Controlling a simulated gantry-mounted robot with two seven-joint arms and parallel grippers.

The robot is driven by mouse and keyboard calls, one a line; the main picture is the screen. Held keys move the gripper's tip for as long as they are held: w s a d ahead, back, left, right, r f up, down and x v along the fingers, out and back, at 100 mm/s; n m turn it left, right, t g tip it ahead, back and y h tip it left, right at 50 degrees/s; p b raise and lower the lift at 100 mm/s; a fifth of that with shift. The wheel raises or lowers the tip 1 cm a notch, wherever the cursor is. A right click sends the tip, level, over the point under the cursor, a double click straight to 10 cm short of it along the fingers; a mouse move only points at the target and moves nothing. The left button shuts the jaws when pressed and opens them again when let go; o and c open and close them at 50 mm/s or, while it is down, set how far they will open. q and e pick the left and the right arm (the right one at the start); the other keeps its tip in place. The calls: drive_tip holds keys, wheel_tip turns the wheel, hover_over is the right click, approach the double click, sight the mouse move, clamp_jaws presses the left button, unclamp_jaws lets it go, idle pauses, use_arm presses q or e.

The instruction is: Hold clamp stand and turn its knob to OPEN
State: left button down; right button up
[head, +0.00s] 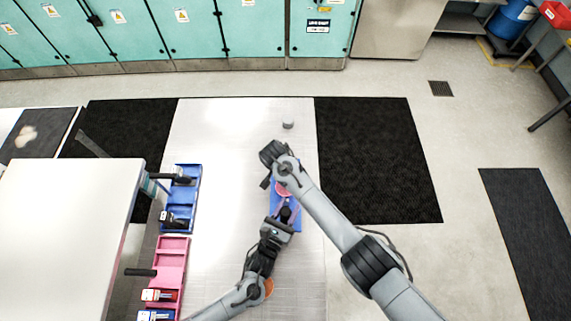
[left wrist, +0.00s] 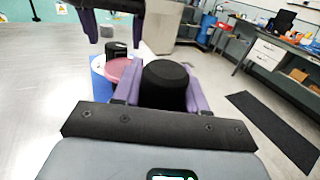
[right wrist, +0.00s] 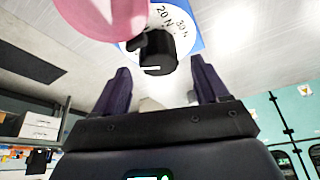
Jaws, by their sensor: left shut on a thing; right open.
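The clamp stand has a blue base (head: 297,222) and a pink disc (head: 283,188), partly hidden under my arms in the head view. My left gripper (head: 284,217) is shut on the stand's black upright part (left wrist: 165,85), with a purple finger on each side. The stand's black knob (right wrist: 157,52) sits on a white dial marked 20 N and 30 N. A short white line shows on the knob; I cannot read an OPEN mark. My right gripper (right wrist: 157,82) is open, its fingertips apart around the line to the knob, the knob just beyond them.
Blue trays (head: 196,196) and pink trays (head: 172,255) holding small modules stand at the left of the silver table (head: 225,140). A small grey cylinder (head: 288,124) stands behind the stand. The table between trays and stand is clear.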

drive_tip(key=shift+x, duration=1.1)
drive_tip(key=shift+w+d+f, duration=0.1)
drive_tip(key=shift+w+f, duration=0.1)
drive_tip(key=shift+f, duration=0.35)
drive_tip(key=shift+f, duration=0.1)
drive_tip(key=c, duration=1.1)
drive_tip(key=shift+o, duration=0.2)
drive_tip(key=shift+n+y, duration=0.6)
drive_tip(key=shift+n, duration=0.95)
drive_tip(key=shift+n+y, duration=0.6)
drive_tip(key=shift+n, duration=0.95)
